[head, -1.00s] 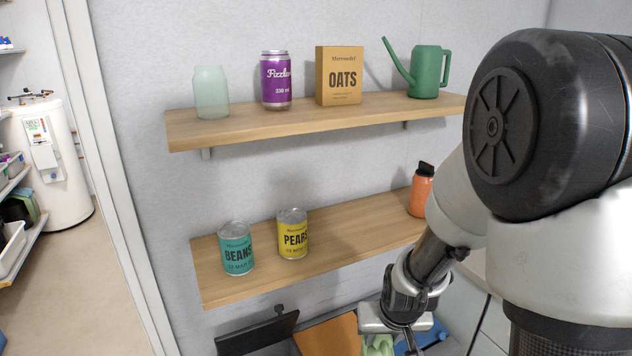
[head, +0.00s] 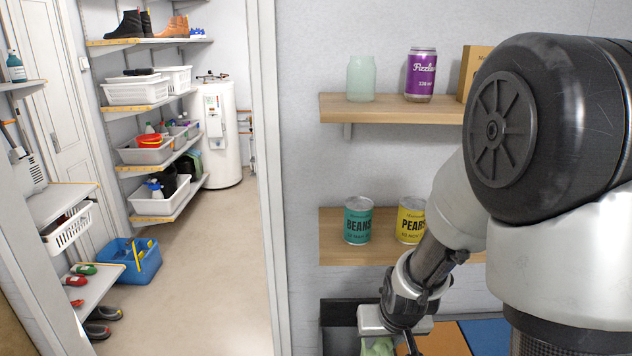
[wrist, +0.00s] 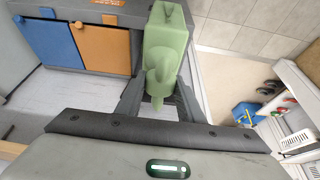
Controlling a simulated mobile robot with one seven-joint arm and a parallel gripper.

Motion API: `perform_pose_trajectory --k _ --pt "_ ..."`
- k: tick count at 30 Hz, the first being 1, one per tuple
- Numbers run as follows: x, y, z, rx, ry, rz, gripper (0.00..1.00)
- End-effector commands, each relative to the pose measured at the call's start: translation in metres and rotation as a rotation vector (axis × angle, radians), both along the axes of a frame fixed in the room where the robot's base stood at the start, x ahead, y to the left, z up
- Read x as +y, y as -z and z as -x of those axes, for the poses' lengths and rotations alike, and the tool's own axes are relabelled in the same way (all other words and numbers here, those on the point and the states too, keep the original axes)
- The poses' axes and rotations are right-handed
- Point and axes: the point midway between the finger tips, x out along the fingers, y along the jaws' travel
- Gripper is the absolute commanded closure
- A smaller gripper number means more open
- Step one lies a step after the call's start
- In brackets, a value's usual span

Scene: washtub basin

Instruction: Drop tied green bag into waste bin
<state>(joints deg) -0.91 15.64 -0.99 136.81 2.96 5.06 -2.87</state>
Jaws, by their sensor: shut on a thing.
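The green bag (wrist: 166,40) hangs from my gripper (wrist: 158,98), its narrow tied neck between the two fingers in the wrist view. In the head view a small part of the green bag (head: 378,347) shows at the bottom edge, below my gripper (head: 393,335). A dark grey unit with a blue panel (wrist: 50,45) and an orange panel (wrist: 103,46) stands left of the bag in the wrist view. These panels may be bin lids or fronts; I cannot tell which. The bag is apart from them.
Wall shelves hold a beans can (head: 357,222), a pears can (head: 410,220) and a purple can (head: 420,76). An open doorway with bare floor (head: 215,260) lies left. Beyond it stand storage shelves, a white water heater (head: 220,135) and a blue basket (head: 130,262).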

Motion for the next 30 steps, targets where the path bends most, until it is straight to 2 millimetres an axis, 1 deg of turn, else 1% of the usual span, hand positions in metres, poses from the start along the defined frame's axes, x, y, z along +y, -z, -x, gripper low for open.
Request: perform_pose_trajectory --k 8,13,21,23,26,29,30 --pt "0.0 -0.003 -0.001 -0.003 0.0 0.0 1.0" --pt "0.0 -0.019 -0.001 -0.003 -0.001 0.0 1.0" --pt "0.0 -0.016 -0.001 -0.002 0.0 0.0 1.0" --pt "0.0 -0.014 -0.001 -0.002 0.0 0.0 1.0" --pt "0.0 -0.005 -0.001 -0.002 0.0 0.0 1.0" --pt "0.0 0.01 -0.001 -0.002 0.0 0.0 1.0" --pt "0.0 0.018 -0.001 -0.002 0.0 0.0 1.0"
